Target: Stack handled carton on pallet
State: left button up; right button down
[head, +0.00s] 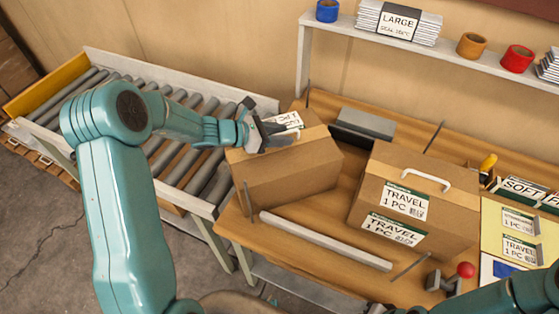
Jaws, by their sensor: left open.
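Two closed brown cartons stand on a wooden table (228,226). The left carton (290,180) sits close to the roller conveyor, with a white label on its top partly covered by my left gripper (268,136). That gripper is open at the carton's top; I cannot tell whether it touches. The right carton (370,175) has a white handle (426,180) on top and "TRAVEL 1 PC" labels. My right arm shows at the lower right corner, but its gripper cannot be made out.
A roller conveyor (203,192) runs at the left. A grey bar (325,241) lies along the table front, with thin upright rods nearby. A red-knobbed lever (465,270) stands at the front right. A shelf (445,58) behind holds tape rolls and label stacks.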

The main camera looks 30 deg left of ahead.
pick_arm(q)
grip_shut()
jog(key=shift+r, duration=0.1)
dwell(1.2)
